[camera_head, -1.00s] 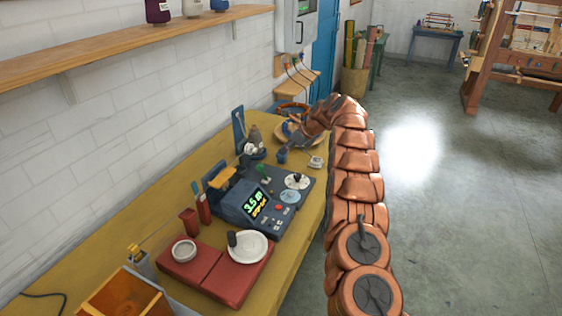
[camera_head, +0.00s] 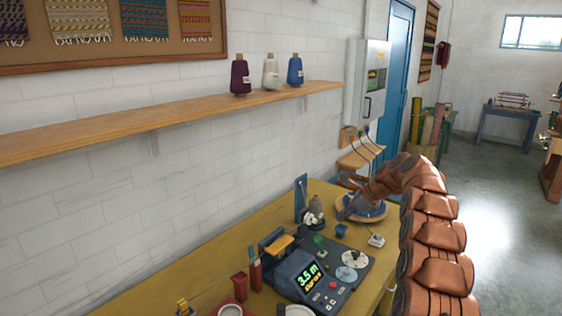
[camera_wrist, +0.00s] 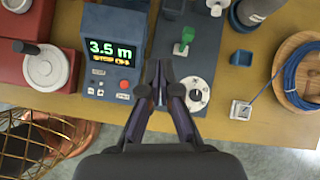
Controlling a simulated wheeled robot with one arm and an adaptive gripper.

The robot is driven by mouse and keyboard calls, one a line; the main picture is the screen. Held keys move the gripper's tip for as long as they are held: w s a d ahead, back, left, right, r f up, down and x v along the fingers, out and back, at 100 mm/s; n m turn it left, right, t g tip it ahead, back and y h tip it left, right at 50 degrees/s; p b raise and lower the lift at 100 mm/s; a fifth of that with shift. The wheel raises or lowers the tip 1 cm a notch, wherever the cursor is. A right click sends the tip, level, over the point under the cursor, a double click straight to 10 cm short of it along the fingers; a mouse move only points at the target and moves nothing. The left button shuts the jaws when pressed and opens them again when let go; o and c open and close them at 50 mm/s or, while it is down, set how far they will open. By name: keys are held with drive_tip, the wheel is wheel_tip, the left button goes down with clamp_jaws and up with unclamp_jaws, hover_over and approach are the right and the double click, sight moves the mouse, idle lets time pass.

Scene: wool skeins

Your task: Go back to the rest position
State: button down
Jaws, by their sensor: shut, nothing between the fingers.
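My gripper (camera_wrist: 159,84) is in the wrist view with its two dark fingers drawn together and nothing between them. The gripper itself cannot be made out clearly there.
The yellow bench (camera_head: 228,250) runs along the wall. A round wooden tray (camera_wrist: 300,98) with blue cord lies right of my gripper. A wooden shelf (camera_head: 210,108) holds a purple cone (camera_head: 241,76), a white cone (camera_head: 270,73) and a blue cone (camera_head: 295,70). Open floor (camera_head: 505,185) lies to the right.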

drive_tip(key=s+a+r+n+g+h, duration=0.1)
drive_tip(key=s+a+r+n, duration=0.2)
drive_tip(key=s, duration=0.6)
drive_tip(key=s+a+r+n+g, duration=0.1)
drive_tip(key=s+a+r+n, duration=0.1)
drive_tip(key=s+a+n, duration=0.45)
drive_tip(key=s+a+r+n+g+h, duration=0.1)
drive_tip(key=s+r+n+g, duration=0.1)
drive_tip(key=s, duration=0.8)
drive_tip(key=s+d+f+n+h, duration=0.1)
drive_tip(key=s+n, duration=0.3)
drive_tip(key=s, duration=0.7)
drive_tip(key=s+d+f+n+g+h, duration=0.1)
drive_tip(key=s+d+f+n, duration=0.1)
drive_tip(key=s, duration=1)
drive_tip(key=s+d+f+n+g+h, duration=0.1)
drive_tip(key=s+n, duration=0.5)
drive_tip(key=s, duration=0.6)
wheel_tip(320, 180, down, 2)
drive_tip(key=shift+s+d+f+h, duration=0.15)
drive_tip(key=shift+d+f+h, duration=0.05)
drive_tip(key=shift+d+h, duration=0.4)
